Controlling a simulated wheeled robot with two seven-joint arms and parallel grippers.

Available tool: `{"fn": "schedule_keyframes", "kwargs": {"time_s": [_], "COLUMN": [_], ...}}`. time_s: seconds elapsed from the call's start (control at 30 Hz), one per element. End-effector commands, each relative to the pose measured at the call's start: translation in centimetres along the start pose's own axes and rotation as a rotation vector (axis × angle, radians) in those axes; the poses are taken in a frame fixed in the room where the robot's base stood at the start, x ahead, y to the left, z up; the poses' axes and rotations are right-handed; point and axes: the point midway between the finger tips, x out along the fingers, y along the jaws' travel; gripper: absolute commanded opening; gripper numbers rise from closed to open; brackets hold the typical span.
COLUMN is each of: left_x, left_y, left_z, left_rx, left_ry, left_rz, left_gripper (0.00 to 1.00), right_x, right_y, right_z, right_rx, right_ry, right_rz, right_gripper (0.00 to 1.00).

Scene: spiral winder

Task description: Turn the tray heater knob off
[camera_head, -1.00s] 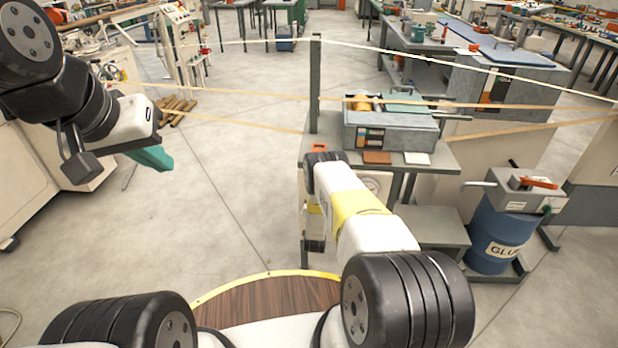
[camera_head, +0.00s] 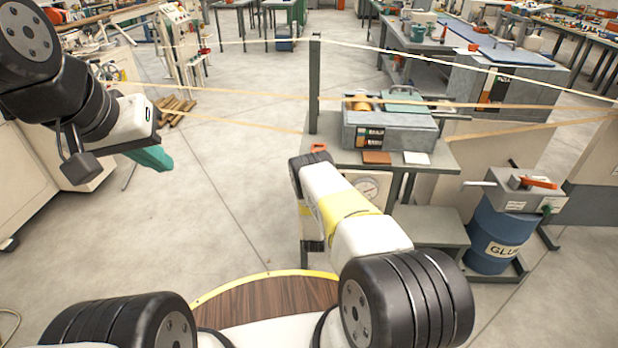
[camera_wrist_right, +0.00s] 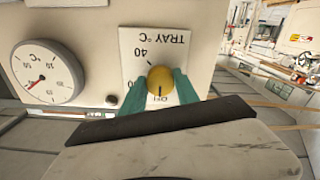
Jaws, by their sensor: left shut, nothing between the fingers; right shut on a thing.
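In the right wrist view the tray heater knob (camera_wrist_right: 160,80) is a round yellow knob on a white plate (camera_wrist_right: 130,42) marked "TRAY °C" and "40", seen upside down. A dark line on the knob points toward the bottom of that picture. The fingers of my right gripper (camera_wrist_right: 160,88) are teal and shut on the knob, one on each side. They hide part of the plate's lower markings. In the head view my right arm hides the knob and the right gripper. My left gripper (camera_head: 152,158) is shut and empty, out over the floor at the left.
A round dial gauge (camera_wrist_right: 47,72) sits beside the plate; it also shows in the head view (camera_head: 368,188). The grey bench (camera_head: 440,156) carries a grey machine (camera_head: 400,132). A blue glue drum (camera_head: 497,238) stands at the right. Paper-coloured strips (camera_head: 240,94) cross behind the arms.

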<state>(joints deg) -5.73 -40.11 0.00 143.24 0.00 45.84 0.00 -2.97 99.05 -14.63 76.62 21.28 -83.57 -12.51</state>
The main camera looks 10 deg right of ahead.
Motion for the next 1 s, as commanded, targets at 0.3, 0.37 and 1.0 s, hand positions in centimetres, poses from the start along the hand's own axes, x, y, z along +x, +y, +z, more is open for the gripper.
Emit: {"fn": "schedule_keyframes", "kwargs": {"time_s": [0.3, 0.37, 1.0], "left_x": [0.0, 0.0, 0.0], "left_y": [0.0, 0.0, 0.0], "left_z": [0.0, 0.0, 0.0], "left_rx": [0.0, 0.0, 0.0], "left_ry": [0.0, 0.0, 0.0], "left_rz": [0.0, 0.0, 0.0], "left_gripper": [0.0, 0.0, 0.0], "right_x": [-0.1, -0.1, -3.1], "right_y": [-0.1, -0.1, -0.1], "right_z": [0.2, 0.2, 0.1], "right_rx": [-0.005, -0.005, -0.005], "right_ry": [-0.005, -0.005, -0.005], "right_rz": [-0.003, -0.003, -0.003], "right_gripper": [0.0, 0.43, 0.59]}}
